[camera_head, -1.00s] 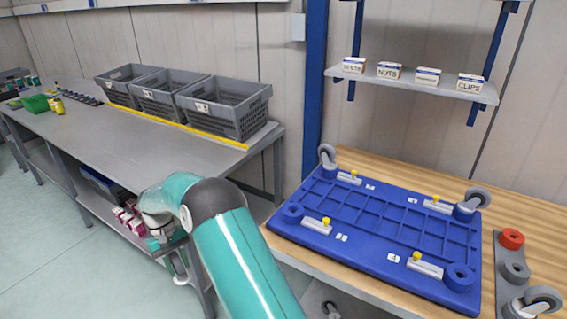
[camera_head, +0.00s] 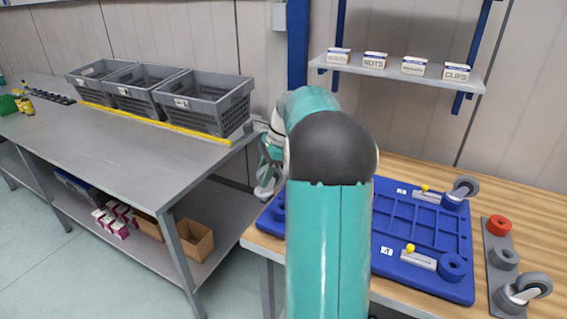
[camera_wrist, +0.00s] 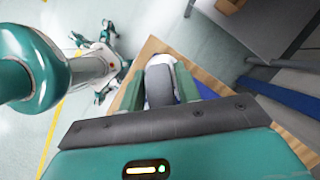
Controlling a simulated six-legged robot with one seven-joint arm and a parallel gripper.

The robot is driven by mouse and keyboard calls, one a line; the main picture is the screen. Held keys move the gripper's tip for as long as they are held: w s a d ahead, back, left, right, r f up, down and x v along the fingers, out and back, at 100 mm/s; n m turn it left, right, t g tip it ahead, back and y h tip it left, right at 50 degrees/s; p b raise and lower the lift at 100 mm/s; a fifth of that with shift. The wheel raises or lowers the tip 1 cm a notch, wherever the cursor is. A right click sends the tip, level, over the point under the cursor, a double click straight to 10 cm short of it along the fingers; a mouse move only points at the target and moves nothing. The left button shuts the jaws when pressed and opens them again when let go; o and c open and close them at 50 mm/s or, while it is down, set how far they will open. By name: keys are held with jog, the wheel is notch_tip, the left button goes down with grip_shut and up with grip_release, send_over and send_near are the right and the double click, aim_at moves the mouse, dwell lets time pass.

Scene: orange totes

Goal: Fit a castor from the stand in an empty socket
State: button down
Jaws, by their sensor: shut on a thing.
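My gripper (camera_wrist: 162,72) is shut on a castor (camera_wrist: 160,88) with a dark wheel, seen between the fingers in the wrist view. In the head view my arm hides most of the gripper, which is by the left edge of the blue plate (camera_head: 425,225). The plate's front right socket (camera_head: 453,267) is empty. A castor (camera_head: 463,189) stands in its back right socket. The front left socket (camera_head: 279,206) shows only in part; the back left corner is hidden. The grey stand (camera_head: 495,278) at the right bears a red ring (camera_head: 499,225), an empty grey seat (camera_head: 504,257) and a castor (camera_head: 525,288).
Yellow-knobbed clamps (camera_head: 418,258) lie on the plate. The plate rests on a wooden table (camera_head: 535,225). A shelf (camera_head: 400,72) with small labelled boxes hangs behind. A grey bench (camera_head: 120,150) with grey crates (camera_head: 205,102) stands left.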

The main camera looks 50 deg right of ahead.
jog(key=s+d+r+m, duration=0.1)
jog(key=s+d+m, duration=0.1)
jog(key=s+d+r+m+t+h, duration=0.1)
jog(key=s+r, duration=0.1)
jog(key=shift+d+r+m, duration=0.3)
jog(key=shift+d+m, duration=0.05)
jog(key=shift+m, duration=0.05)
jog(key=shift+s, duration=0.1)
jog(key=shift+f, duration=2.45)
jog(key=shift+f, duration=1.95)
jog(key=c, duration=0.9)
grip_release()
jog(key=v, duration=1.3)
jog(key=shift+s+d+r, duration=0.1)
jog(key=shift+r, duration=0.25)
